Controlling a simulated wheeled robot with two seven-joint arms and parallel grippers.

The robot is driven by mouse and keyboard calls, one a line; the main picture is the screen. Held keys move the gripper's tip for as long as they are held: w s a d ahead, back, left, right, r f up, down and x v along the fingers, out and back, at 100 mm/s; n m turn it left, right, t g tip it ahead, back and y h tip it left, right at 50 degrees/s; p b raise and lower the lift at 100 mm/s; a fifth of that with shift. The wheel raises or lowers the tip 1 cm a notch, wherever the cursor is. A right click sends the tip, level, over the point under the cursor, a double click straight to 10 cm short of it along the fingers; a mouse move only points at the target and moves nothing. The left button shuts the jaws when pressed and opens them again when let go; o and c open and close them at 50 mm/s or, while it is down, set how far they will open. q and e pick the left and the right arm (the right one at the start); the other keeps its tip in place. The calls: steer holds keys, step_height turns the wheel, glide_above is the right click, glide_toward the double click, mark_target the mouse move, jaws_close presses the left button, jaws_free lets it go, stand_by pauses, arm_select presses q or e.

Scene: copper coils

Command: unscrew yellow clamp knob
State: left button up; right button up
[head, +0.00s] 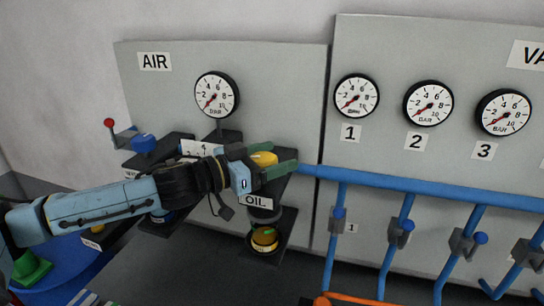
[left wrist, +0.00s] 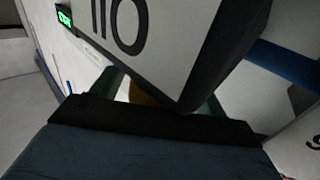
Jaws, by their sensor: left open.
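The yellow clamp knob (head: 263,158) sits on top of the black unit labelled OIL, below the air gauge. My left gripper (head: 280,157) is open at the knob, with one green finger on its far side and one on its near side. The near finger hides the knob's lower part, and I cannot tell whether either finger touches it. In the left wrist view a small, dark yellow patch of the knob (left wrist: 142,95) shows between the fingers (left wrist: 160,94), mostly hidden behind the OIL block and the gripper body. My right gripper is out of view.
The OIL label (head: 256,202) and a round bowl with amber content (head: 265,238) are below the knob. A blue pipe (head: 400,183) runs right from beside the fingers. A blue knob (head: 143,144) and red-tipped lever (head: 109,123) stand left. The air gauge (head: 216,94) is above.

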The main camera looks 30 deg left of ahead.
arm_select(q)
steer(key=c, duration=1)
steer(key=shift+y, duration=0.3)
